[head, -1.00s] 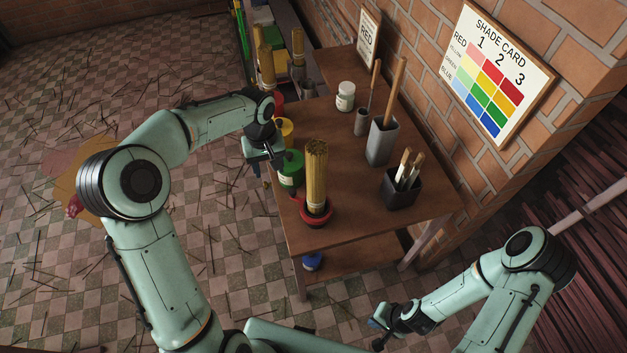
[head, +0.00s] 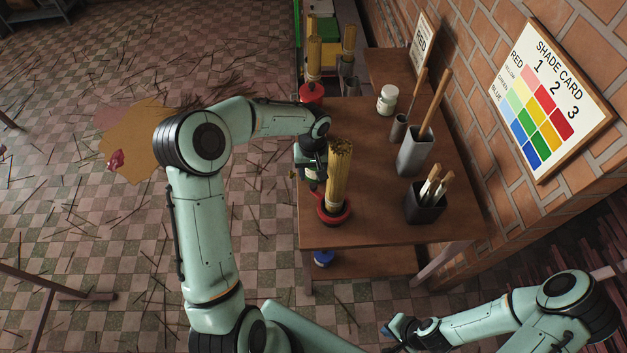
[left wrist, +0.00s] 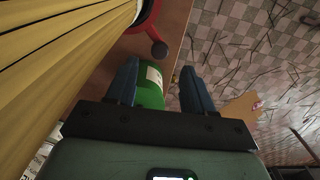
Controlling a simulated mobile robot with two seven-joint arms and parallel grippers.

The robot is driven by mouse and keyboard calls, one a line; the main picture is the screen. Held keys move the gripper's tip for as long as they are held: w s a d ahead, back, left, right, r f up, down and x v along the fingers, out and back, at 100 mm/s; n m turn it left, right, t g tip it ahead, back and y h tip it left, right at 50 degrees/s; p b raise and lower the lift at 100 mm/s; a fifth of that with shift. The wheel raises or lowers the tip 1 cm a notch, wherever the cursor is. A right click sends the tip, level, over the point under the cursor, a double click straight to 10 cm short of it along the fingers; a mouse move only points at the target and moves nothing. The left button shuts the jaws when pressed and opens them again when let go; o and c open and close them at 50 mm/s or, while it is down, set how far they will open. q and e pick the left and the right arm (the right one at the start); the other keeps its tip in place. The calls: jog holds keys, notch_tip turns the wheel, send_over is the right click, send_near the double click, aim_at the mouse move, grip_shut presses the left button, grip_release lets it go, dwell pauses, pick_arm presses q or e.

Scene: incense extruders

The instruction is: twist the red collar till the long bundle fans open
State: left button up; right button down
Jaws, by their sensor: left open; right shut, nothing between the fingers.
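The long bundle (head: 339,178) of tan sticks stands upright in the red collar (head: 346,215) near the table's left front corner. In the left wrist view the bundle (left wrist: 50,60) fills the left side, and a red handle with a dark knob (left wrist: 158,49) sticks out from the collar. My left gripper (head: 310,176) is open beside the bundle, left of it and apart from the collar. Its two fingers (left wrist: 158,75) show with the knob just beyond and between them. My right gripper (head: 393,334) is low at the front, away from the table, shut and empty.
Another bundle (head: 314,60) stands farther back. A brick wall bounds the right.

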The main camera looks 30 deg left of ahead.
aim_at(313, 185)
pick_arm(q)
notch_tip(313, 185, down, 5)
jog(key=shift+w+f, duration=0.1)
dwell(0.3)
grip_shut()
